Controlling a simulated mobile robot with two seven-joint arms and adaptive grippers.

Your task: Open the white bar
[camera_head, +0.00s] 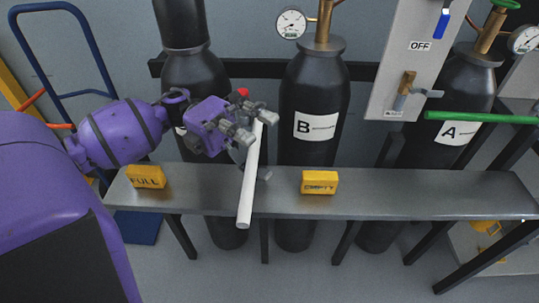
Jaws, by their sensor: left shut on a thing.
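The white bar (247,190) is a long thin rod in the middle of the view. Its lower end reaches over the front edge of the grey bench and its upper end is at my left gripper. My left gripper (257,124), at the end of a purple arm from the left, is shut on the white bar near its upper end. The gripper hides how the bar's top is joined. A small red part (243,92) shows just behind the gripper. My right gripper is not in view.
The grey bench (400,187) crosses the view, with yellow FULL (146,177) and EMPTY (319,182) blocks on it. Black cylinders B (314,95) and A (455,95) stand behind. A green bar (480,117) and grey OFF panel (413,60) are right. A blue hand truck (60,50) stands left.

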